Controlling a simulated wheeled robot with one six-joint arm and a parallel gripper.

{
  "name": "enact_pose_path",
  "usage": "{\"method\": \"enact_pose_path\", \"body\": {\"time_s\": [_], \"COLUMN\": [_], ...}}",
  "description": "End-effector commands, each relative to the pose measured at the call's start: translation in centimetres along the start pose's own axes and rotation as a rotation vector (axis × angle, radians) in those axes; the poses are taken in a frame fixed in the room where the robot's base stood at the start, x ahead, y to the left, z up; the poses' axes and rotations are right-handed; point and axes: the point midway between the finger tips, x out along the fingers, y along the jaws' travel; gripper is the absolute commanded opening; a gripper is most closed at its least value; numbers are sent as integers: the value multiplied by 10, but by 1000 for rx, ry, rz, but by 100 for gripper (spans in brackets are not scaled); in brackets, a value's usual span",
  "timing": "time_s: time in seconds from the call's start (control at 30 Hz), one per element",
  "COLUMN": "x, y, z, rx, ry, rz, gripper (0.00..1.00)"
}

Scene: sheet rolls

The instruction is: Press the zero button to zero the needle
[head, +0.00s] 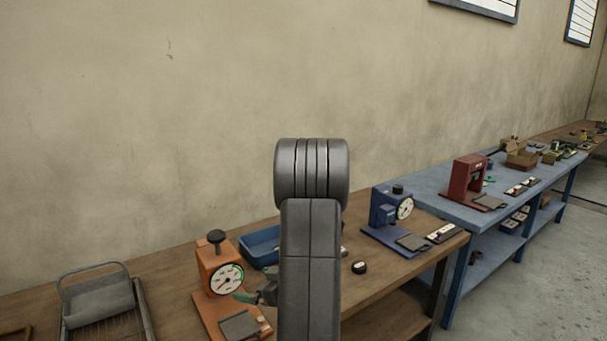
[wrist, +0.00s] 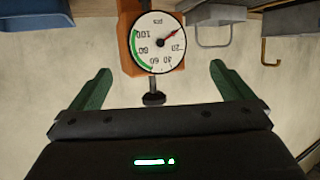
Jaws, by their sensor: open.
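An orange device (head: 217,266) with a round white dial (head: 227,279) and a black knob (head: 216,236) on top stands on the wooden bench. In the wrist view the dial (wrist: 158,42) appears upside down. Its red needle (wrist: 172,34) points to the upper right, just above the 20 mark, off the green arc. The black knob (wrist: 153,98) shows between my gripper's fingers, below the dial in that picture. My gripper (wrist: 160,68) is open and empty, with green fingers either side of the device. In the head view one green finger (head: 244,297) shows beside the dial; my arm hides the rest. I cannot tell which part is the zero button.
A blue tray (head: 260,245) sits behind the device. A wire rack (head: 100,310) stands left. A red device (head: 468,182) is on the blue bench. The wall runs close behind.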

Motion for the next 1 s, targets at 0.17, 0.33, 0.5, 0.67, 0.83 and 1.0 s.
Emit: {"method": "enact_pose_path", "body": {"time_s": [0.17,0.33,0.5,0.67,0.83,1.0], "x": [20,-8,-22,-27,-27,-26], "y": [0,1,1,0,0,0], "z": [-1,-3,-2,-1,0,0], "rx": [1,2,1,0,0,-1], "ry": [0,-1,-1,0,0,0], "rz": [1,3,2,1,0,0], "gripper": [100,100,100,100,100,100]}}
